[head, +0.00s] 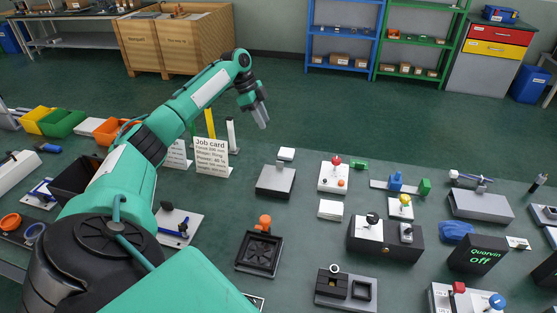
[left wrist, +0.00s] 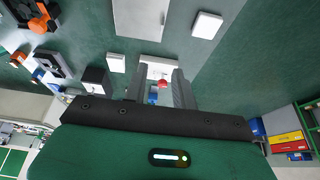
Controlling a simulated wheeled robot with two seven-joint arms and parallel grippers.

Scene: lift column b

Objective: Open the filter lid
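The likely filter is a dark square housing (head: 259,253) with a ribbed inside and an orange knob (head: 264,222) at its back edge. It sits on the green bench, front of centre in the head view. It also shows at the top left of the left wrist view (left wrist: 40,12). I cannot tell clearly how its lid sits. My left gripper (head: 262,115) is raised beyond the bench's back edge in the head view, well apart from the housing. In the left wrist view its fingers (left wrist: 159,92) are spread and empty. My right gripper is not in view.
A grey box (head: 275,182) stands behind the housing. A red-button box (head: 333,180), a black case (head: 385,242) and a ring-topped fixture (head: 346,290) stand to the right. A job card (head: 211,157) stands at the left.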

